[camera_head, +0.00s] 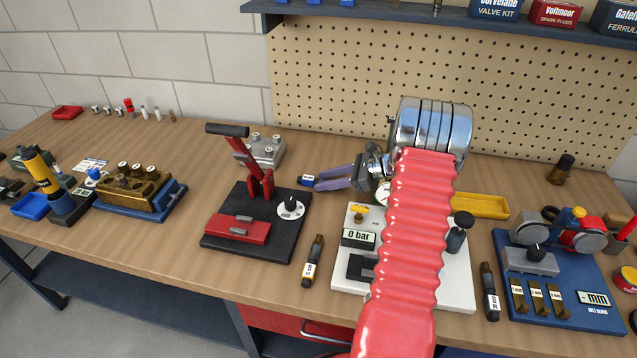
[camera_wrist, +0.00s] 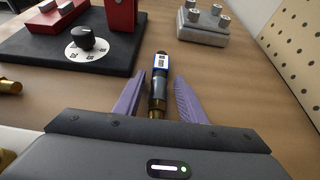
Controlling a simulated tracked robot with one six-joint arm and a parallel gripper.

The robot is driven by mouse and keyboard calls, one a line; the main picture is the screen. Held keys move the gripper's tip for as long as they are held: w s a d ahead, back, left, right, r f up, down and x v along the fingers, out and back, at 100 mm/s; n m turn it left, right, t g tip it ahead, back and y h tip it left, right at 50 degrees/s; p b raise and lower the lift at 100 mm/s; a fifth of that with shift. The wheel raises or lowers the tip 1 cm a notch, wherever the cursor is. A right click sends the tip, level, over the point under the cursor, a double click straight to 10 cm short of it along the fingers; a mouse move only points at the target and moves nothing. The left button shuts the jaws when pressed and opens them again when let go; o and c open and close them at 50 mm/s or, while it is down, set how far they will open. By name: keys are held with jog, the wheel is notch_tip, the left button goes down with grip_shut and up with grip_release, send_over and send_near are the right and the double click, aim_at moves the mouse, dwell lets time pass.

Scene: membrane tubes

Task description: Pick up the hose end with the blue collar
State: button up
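The hose end with the blue collar (camera_wrist: 158,88) lies on the wooden bench, a short dark cylinder with a blue-and-white band and a brass end. In the head view its blue collar (camera_head: 306,180) shows just past my fingertips. My gripper (camera_head: 317,183) has purple fingers spread apart. In the wrist view my gripper (camera_wrist: 159,84) is open, with one finger on each side of the hose end and a visible gap on both sides. I cannot tell the fingers' exact height above the bench.
A black base with a red lever press (camera_head: 262,222) stands left of my gripper, and a grey block with studs (camera_head: 262,150) behind it. A white gauge plate (camera_head: 350,280) sits under my arm. Other dark hose ends, one with an orange band (camera_head: 313,262), lie in front. The pegboard (camera_head: 350,80) closes the back.

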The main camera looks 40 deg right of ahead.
aim_at(327, 180)
grip_shut()
jog(key=shift+r, duration=0.15)
dwell(0.4)
notch_tip(327, 180, up, 18)
dwell(0.4)
